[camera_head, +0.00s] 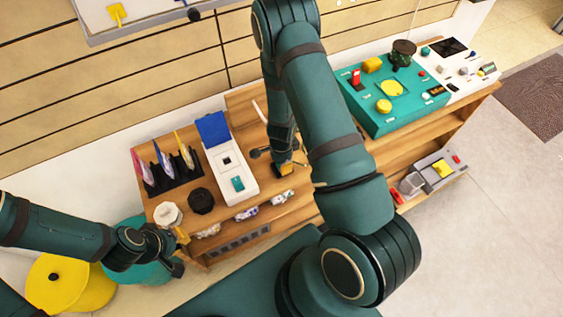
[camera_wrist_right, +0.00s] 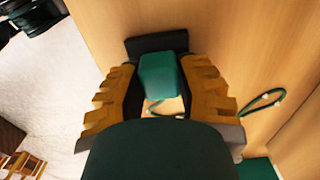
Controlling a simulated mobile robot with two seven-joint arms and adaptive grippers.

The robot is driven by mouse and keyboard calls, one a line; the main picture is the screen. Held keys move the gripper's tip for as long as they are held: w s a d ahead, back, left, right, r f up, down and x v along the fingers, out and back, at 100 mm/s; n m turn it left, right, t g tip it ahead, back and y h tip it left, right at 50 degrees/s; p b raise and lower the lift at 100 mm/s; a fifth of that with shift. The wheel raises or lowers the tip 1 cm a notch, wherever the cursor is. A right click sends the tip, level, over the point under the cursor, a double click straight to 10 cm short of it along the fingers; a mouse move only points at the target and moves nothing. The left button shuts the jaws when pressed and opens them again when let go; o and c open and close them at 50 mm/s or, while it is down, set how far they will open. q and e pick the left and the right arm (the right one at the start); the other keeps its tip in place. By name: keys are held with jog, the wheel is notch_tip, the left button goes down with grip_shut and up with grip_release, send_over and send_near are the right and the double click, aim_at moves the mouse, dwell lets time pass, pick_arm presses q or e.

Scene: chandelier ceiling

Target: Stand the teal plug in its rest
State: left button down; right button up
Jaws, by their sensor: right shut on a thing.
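The teal plug (camera_wrist_right: 162,75) is a small block between the yellow-padded fingers of my right gripper (camera_wrist_right: 160,88) in the right wrist view. The gripper is shut on it. A dark block (camera_wrist_right: 150,45) shows just beyond the plug; I cannot tell whether it is the rest or whether the plug touches it. In the head view my right gripper (camera_head: 284,168) is over the middle of the wooden bench (camera_head: 300,205), largely hidden by my arm, and the plug cannot be made out. My left gripper (camera_head: 179,253) is open and empty by the bench's front left corner.
A white device with a blue lid (camera_head: 213,128), a black rack of colored cards (camera_head: 175,175) and round knobs stand on the left. A teal control panel (camera_head: 390,95) stands on the right. A green loop (camera_wrist_right: 262,106) lies beside my right gripper.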

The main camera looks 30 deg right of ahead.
jog(key=o, duration=1)
jog(key=shift+c, duration=1.2)
jog(key=shift+r+p, duration=1.5)
jog(key=shift+r, duration=0.25)
jog(key=shift+r+p, duration=2.3)
jog(key=shift+r, duration=0.5)
